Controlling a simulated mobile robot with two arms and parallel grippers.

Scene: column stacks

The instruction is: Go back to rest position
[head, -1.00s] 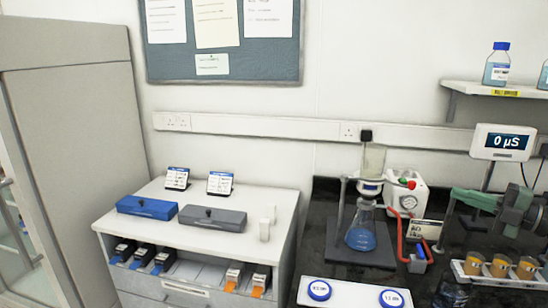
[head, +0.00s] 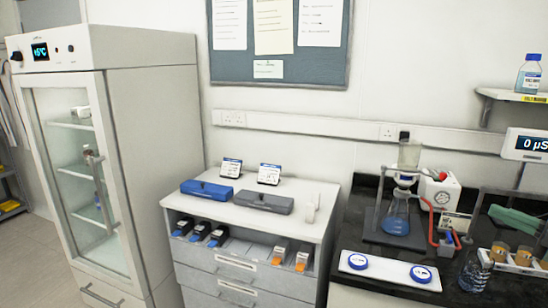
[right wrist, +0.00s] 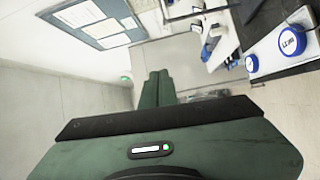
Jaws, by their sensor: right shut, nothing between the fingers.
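My left gripper is in neither view.
A glass-door fridge (head: 150,150) stands left of a drawer cabinet (head: 240,270) with a blue box (head: 207,192) and a grey box (head: 264,202). Floor shows at lower left.

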